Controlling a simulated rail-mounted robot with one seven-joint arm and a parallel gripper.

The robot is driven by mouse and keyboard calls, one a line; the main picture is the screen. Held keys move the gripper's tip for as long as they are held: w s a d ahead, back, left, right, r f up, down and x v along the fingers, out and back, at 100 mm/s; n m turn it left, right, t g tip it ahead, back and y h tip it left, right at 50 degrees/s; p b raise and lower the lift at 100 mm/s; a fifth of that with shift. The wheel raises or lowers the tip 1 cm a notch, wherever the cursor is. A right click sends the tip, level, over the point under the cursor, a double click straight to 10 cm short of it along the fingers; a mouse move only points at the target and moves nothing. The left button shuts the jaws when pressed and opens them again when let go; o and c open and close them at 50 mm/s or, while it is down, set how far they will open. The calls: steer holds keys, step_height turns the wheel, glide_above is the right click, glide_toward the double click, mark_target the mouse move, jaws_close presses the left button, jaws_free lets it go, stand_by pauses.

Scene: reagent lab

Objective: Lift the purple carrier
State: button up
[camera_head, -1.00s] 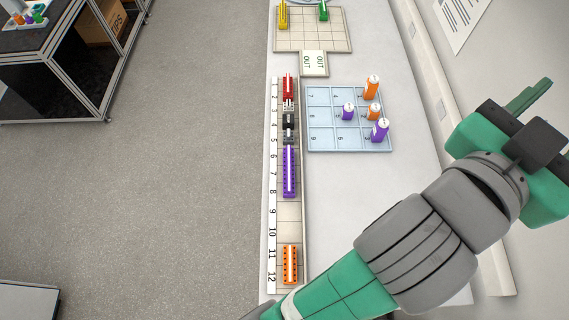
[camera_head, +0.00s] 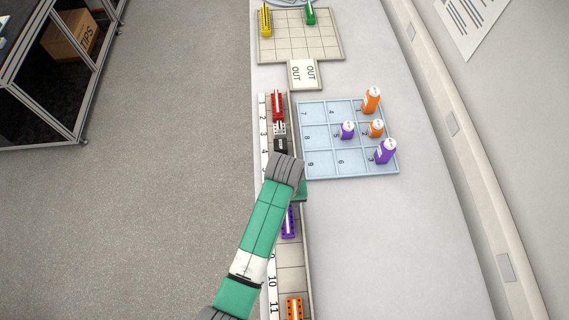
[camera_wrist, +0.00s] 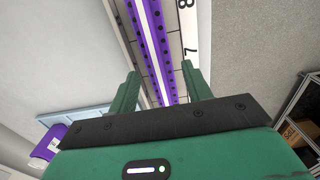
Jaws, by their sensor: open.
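The purple carrier (camera_head: 289,222) lies in the numbered track on the bench, partly hidden by my arm in the head view. In the wrist view the purple carrier (camera_wrist: 151,42) runs lengthwise between the fingers of my gripper (camera_wrist: 160,88). The gripper is open, one green finger on each side of the carrier, with gaps on both sides. Whether the fingertips reach down beside it, I cannot tell. In the head view my arm covers the gripper's fingers.
Red (camera_head: 278,105) and black (camera_head: 281,146) carriers sit above it in the track, an orange one (camera_head: 294,309) below. The blue numbered grid tray (camera_head: 322,173) holds orange and purple bottles to the right. The OUT plate (camera_head: 304,75) and a tan grid with yellow and green carriers are farther up.

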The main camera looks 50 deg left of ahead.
steer(key=f, duration=0.6)
steer(key=shift+w+a+f, duration=0.15)
steer(key=shift+w+a, duration=0.05)
steer(key=shift+w, duration=0.15)
steer(key=shift+c, duration=0.4)
steer(key=c, duration=0.8)
steer(key=shift+r, duration=0.65)
step_height(320, 180, up, 2)
steer(key=shift+r, duration=0.2)
steer(key=s+d, duration=0.3)
steer(key=s, duration=0.1)
steer(key=s+d+r, duration=0.1)
steer(key=s+d, duration=0.2)
steer(key=s, duration=0.1)
steer(key=s+d, duration=0.3)
steer(key=s, duration=0.1)
steer(key=shift+s+d+r, duration=0.2)
steer(key=shift+s+d, duration=0.1)
steer(key=shift+d, duration=0.1)
steer(key=shift+w+r, duration=0.1)
